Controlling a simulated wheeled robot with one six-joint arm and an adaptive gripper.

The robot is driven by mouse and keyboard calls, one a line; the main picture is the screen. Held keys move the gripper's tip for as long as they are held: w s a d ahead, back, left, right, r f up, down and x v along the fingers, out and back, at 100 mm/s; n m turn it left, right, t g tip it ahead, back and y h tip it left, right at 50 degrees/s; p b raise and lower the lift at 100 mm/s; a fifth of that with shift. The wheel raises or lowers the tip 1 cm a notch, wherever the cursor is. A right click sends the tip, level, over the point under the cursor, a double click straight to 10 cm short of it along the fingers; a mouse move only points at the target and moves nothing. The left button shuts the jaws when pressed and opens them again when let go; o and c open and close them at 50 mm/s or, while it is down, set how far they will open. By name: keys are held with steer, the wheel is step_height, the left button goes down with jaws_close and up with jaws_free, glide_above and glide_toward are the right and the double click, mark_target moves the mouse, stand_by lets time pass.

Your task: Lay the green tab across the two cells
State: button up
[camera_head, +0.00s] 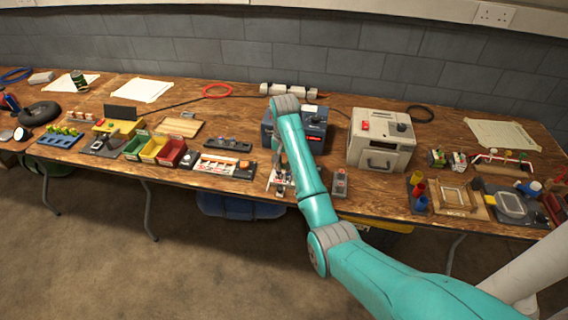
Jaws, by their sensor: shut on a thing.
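My gripper (279,172) is small and partly hidden behind my teal arm. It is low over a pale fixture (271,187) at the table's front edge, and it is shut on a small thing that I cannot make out. The fixture bears small dark and red parts, partly covered by my arm. I cannot tell whether the two cells are among them. I cannot pick out the green tab in this view.
Behind the fixture stands a dark blue device (315,130), with a beige machine (380,140) to its right. A small grey-and-red box (340,183) is close on the right. Green, yellow and red bins (155,149) and a white-topped tray (216,165) are left. The wooden table (240,108) has bare room behind.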

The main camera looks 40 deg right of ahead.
steer(key=shift+f, duration=0.3)
steer(key=o, duration=0.8)
steer(key=shift+s, duration=0.1)
stand_by(0.4)
